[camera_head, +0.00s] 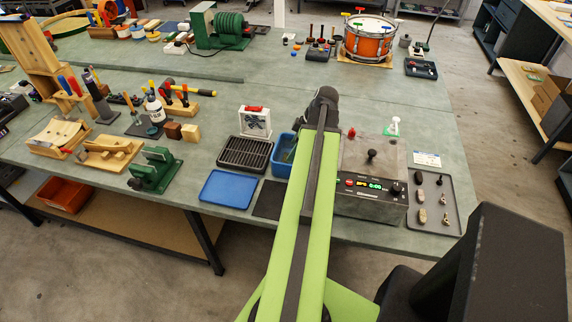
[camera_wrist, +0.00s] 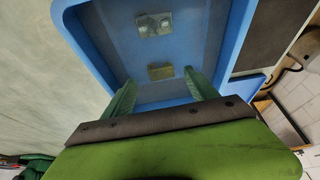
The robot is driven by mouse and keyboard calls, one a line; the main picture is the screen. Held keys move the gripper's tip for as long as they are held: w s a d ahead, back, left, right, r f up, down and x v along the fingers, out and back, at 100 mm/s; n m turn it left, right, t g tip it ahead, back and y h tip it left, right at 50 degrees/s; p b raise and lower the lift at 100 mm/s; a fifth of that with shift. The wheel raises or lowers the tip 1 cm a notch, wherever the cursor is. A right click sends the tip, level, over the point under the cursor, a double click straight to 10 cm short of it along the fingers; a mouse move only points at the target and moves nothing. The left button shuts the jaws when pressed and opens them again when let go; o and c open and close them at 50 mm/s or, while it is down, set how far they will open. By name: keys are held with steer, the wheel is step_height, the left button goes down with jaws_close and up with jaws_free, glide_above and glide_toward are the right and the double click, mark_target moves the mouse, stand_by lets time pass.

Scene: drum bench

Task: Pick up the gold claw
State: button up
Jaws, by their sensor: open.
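The gold claw (camera_wrist: 160,71) is a small dull-gold block on the floor of a blue bin, seen in the wrist view. My gripper (camera_wrist: 157,82) is open, with its two green fingers reaching into the bin on the near side of the claw, one to its left and one to its right. The fingers appear apart from it; their height above the bin floor is hard to tell. The blue bin (camera_wrist: 89,58) also shows in the head view (camera_head: 281,168), partly behind my arm. The claw and my fingers are hidden in that view.
A silver-grey claw-like piece (camera_wrist: 154,23) lies farther up in the same bin. Around the bin stand a black ribbed tray (camera_head: 245,153), a flat blue tray (camera_head: 228,188), a dark mat (camera_head: 270,200) and a control box (camera_head: 372,207). The bin's walls surround my fingers.

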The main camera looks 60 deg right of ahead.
steer(key=b+x, duration=0.2)
steer(key=x, duration=0.2)
steer(key=shift+w+a+f+b, duration=0.1)
steer(key=shift+a+b, duration=0.1)
steer(key=shift+b, duration=0.2)
steer(key=c, duration=1.4)
steer(key=shift+c, duration=0.2)
steer(key=shift+r+p, duration=0.8)
step_height(320, 180, up, 4)
steer(key=p, duration=0.4)
steer(key=s+d+r+p, duration=0.5)
steer(key=s+d, duration=0.1)
steer(key=s, duration=0.3)
steer(key=shift+s+d+r+p, duration=0.2)
steer(key=shift+s+r+p, duration=0.15)
steer(key=shift+s, duration=0.05)
